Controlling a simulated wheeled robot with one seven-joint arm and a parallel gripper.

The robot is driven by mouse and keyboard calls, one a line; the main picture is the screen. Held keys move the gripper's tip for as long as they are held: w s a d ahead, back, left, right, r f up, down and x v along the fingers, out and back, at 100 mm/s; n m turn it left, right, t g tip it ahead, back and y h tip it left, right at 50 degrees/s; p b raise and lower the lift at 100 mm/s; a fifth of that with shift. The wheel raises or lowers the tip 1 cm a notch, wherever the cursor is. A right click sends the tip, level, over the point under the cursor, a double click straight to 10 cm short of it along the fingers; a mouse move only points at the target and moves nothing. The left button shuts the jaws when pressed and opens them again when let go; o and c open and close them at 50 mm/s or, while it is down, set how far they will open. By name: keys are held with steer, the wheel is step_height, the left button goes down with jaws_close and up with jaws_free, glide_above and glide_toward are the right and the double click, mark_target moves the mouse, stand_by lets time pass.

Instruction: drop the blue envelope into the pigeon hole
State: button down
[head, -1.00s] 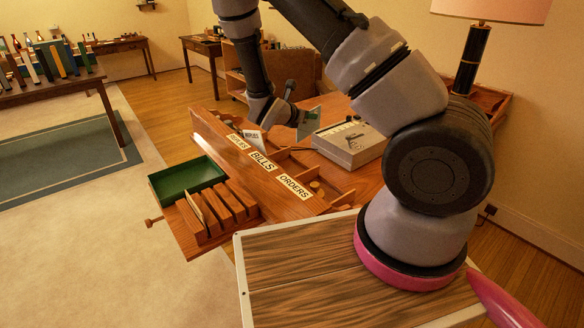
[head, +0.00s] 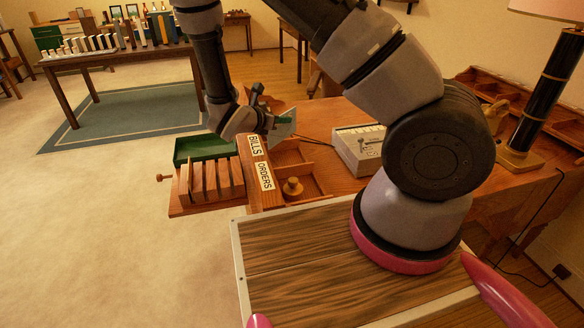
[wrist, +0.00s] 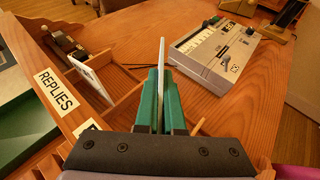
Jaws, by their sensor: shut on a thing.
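My gripper (head: 283,124) is over the desk, with its green fingers (wrist: 152,101) shut on a thin envelope (wrist: 161,57). The envelope stands upright and edge-on in the wrist view, showing only a pale edge, so its blue colour is not clear. The pigeon holes are open wooden compartments (head: 296,158) behind a sloped front board, with labels reading BILLS (head: 255,146) and ORDERS (head: 265,176). The REPLIES label (wrist: 57,91) shows in the wrist view. The held envelope is above the compartments. Which one lies directly below it, I cannot tell.
A white card (wrist: 92,78) leans in the compartment behind REPLIES. A pale boxy machine (wrist: 215,52) stands on the desk to the right. A green tray (head: 203,150) and slotted wooden rack (head: 212,183) stick out at the left.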

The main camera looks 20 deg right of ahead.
mark_target(283, 131)
steer(key=shift+f, duration=2.1)
steer(key=c, duration=1)
jaws_free()
steer(key=shift+o, duration=0.2)
steer(key=v, duration=1.1)
steer(key=shift+d, duration=0.1)
